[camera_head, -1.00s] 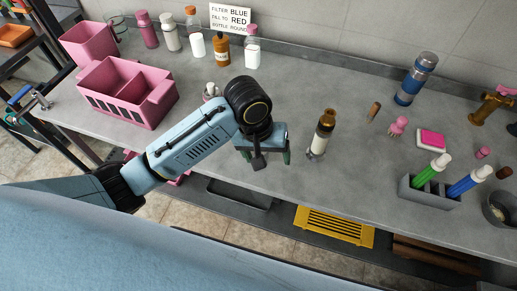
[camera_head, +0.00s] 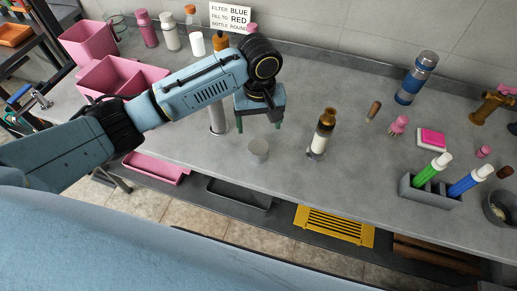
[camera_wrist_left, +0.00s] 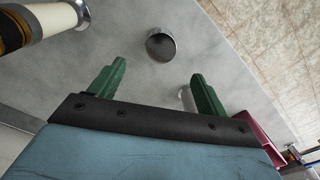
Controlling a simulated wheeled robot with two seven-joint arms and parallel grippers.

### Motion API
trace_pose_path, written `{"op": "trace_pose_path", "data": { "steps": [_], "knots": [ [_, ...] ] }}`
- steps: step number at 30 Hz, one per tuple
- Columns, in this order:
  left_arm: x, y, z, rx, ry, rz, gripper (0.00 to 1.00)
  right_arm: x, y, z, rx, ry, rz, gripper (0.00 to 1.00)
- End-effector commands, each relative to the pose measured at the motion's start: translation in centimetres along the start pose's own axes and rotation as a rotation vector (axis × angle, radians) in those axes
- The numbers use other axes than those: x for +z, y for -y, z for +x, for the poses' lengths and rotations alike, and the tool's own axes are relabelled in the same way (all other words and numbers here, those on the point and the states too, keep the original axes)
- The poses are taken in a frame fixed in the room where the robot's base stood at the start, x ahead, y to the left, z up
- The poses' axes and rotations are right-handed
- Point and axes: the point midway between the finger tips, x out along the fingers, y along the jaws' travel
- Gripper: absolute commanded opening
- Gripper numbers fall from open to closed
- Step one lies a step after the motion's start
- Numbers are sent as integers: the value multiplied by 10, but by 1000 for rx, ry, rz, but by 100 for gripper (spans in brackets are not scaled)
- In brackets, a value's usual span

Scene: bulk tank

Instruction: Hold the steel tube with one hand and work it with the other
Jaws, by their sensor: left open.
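A tall steel tube (camera_head: 218,116) stands upright on the grey counter, left of my left gripper and partly behind my arm in the head view. A short round steel piece (camera_head: 258,150) stands near the counter's front edge, just below the gripper in the picture. In the left wrist view the short steel piece (camera_wrist_left: 161,45) lies beyond the fingertips, with a dark round top. My left gripper (camera_head: 259,123) is open and empty. Its green fingers are spread in the left wrist view (camera_wrist_left: 158,70). My right gripper is not in view.
A pink bin (camera_head: 122,75) is partly covered by my arm. A rack with green and blue tubes (camera_head: 427,192) is at the right. The counter between bottle and rack is clear.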

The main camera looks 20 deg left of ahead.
Motion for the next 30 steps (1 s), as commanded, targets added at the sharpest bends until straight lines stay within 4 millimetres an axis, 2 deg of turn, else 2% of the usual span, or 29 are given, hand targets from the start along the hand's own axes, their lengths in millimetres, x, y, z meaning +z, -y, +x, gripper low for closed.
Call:
{"op": "trace_pose_path", "data": {
  "steps": [1,3,9,22,30],
  "knots": [
    [0,1,13,-4,3,-1,77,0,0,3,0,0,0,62],
    [1,1,28,-4,3,0,77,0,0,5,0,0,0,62],
    [0,0,55,-1,1,0,77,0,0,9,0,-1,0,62],
    [0,0,61,0,0,1,77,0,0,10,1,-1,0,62],
    [1,1,100,-1,1,0,77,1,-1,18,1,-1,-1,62]
  ]
}}
